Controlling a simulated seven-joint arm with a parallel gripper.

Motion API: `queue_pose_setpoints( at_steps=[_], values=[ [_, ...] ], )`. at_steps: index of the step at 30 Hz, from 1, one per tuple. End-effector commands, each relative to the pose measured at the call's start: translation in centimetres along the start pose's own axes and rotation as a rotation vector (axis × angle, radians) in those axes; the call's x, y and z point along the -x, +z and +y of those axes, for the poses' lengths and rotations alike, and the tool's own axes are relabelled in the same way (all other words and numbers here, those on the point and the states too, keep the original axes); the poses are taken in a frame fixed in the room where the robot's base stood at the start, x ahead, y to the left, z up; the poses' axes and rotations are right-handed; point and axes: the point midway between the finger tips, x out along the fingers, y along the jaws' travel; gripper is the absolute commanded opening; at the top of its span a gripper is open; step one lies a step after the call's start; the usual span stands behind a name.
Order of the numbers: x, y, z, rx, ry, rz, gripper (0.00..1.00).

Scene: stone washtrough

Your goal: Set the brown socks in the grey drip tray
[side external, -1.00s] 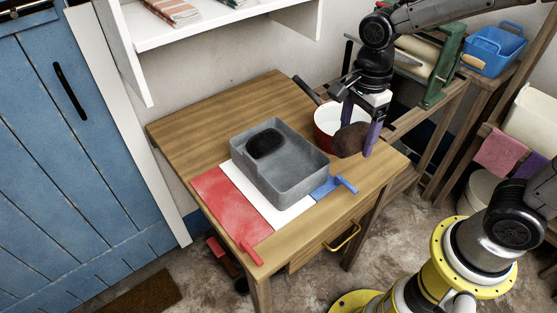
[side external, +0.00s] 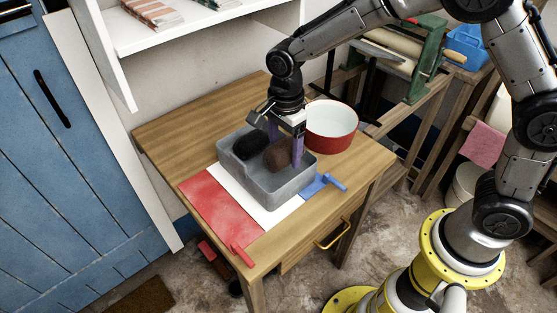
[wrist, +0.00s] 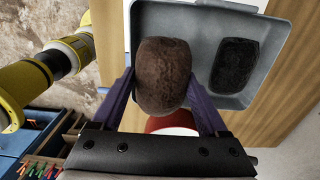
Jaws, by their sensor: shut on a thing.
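The brown socks (side external: 277,157) are a rounded dark-brown bundle between the purple fingers of my gripper (side external: 285,147). The wrist view shows the brown socks (wrist: 163,75) with a finger on each side of my gripper (wrist: 165,88). My gripper is shut on them. The grey drip tray (side external: 255,183) stands on the table, and the socks are over or inside its right part. I cannot tell whether they touch its floor. In the wrist view the tray (wrist: 215,20) lies beyond and below the socks. A black bundle (side external: 250,145) lies in the tray, left of the brown socks.
A red-and-white basin (side external: 331,127) stands right of the tray on the wooden table (side external: 190,118). A white shelf (side external: 205,25) overhangs the back.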

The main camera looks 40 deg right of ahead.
Motion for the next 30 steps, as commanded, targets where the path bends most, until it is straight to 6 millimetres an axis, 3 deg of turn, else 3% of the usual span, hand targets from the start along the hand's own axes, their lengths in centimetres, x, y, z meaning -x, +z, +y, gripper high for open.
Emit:
queue_pose_setpoints(
  at_steps=[9,16,27,28,30],
  values=[
    [-2.0,0.5,-1.6,0.0,0.0,0.0,0.15],
    [-4.9,0.5,-1.5,0.0,0.001,0.0,0.15],
    [-5.2,0.5,-1.5,0.0,0.0,0.0,0.15],
    [-5.3,0.5,-1.5,0.0,0.0,0.0,0.79],
    [-5.3,0.5,-1.5,0.0,0.0,0.0,0.91]
  ],
)
